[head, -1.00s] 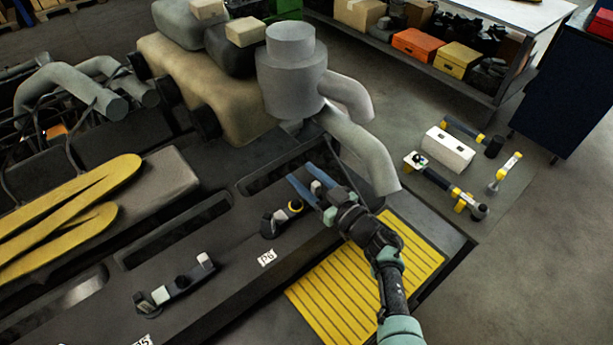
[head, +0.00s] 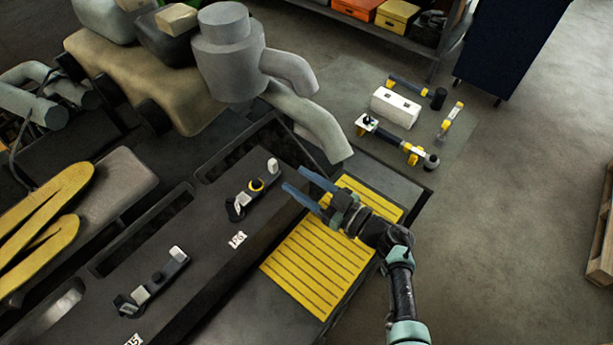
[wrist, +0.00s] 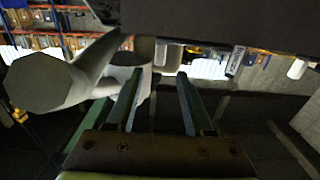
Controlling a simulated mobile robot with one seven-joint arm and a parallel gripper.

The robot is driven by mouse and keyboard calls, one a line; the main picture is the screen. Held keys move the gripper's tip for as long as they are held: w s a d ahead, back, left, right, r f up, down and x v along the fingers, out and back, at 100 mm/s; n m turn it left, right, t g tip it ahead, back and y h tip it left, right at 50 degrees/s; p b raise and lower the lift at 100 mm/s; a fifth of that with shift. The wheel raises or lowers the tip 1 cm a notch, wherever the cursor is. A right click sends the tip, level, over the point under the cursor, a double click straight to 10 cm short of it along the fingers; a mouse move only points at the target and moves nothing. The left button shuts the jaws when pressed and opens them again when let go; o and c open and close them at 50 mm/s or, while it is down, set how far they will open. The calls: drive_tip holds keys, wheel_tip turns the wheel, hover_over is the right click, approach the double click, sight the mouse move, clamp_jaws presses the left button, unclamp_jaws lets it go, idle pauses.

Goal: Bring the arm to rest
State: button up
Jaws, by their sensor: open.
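My gripper (head: 304,193) is open and empty in the head view, its two blue fingers apart. It is held above the gap between the dark engine deck (head: 190,235) and the yellow ribbed platform (head: 318,262). The wrist view shows both fingers (wrist: 157,98) spread with nothing between them. My arm reaches up from the bottom right of the head view. A dark part with a yellow ring (head: 254,188) sits on the deck, to the left of the fingers and apart from them.
A grey pipe elbow (head: 312,130) hangs close above the gripper. Another clamp-like part (head: 152,280) lies on the deck by a label. Tools and a white box (head: 396,107) lie on a floor mat at the right. Open floor (head: 510,210) lies further right.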

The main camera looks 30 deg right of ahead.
drive_tip(key=shift+s+d, duration=0.2)
drive_tip(key=shift+s, duration=0.4)
drive_tip(key=w+r+n+t+h+b, duration=0.1)
drive_tip(key=w+r+t, duration=0.1)
drive_tip(key=w+r, duration=0.35)
drive_tip(key=w+r+n+t+h+b, duration=0.1)
drive_tip(key=w+r+t, duration=0.15)
drive_tip(key=r, duration=0.55)
drive_tip(key=w+a+r+m+t+h+b, duration=0.1)
drive_tip(key=a+r+t+h+b, duration=0.15)
drive_tip(key=r, duration=0.95)
drive_tip(key=w+a+r+m+t+h+b, duration=0.15)
drive_tip(key=a+r, duration=0.25)
drive_tip(key=r, duration=0.7)
drive_tip(key=s+a+r+m+t+b, duration=0.1)
drive_tip(key=s+a+r+m+b, duration=0.1)
drive_tip(key=s+a+r, duration=0.5)
drive_tip(key=s+a+r+m+t+b, duration=0.1)
drive_tip(key=s+a+r+b, duration=0.1)
drive_tip(key=s+a+r, duration=0.5)
drive_tip(key=s+r, duration=0.1)
drive_tip(key=s, duration=0.4)
drive_tip(key=shift+a+r+m, duration=0.3)
drive_tip(key=shift+a+m, duration=0.05)
drive_tip(key=shift+a, duration=0.05)
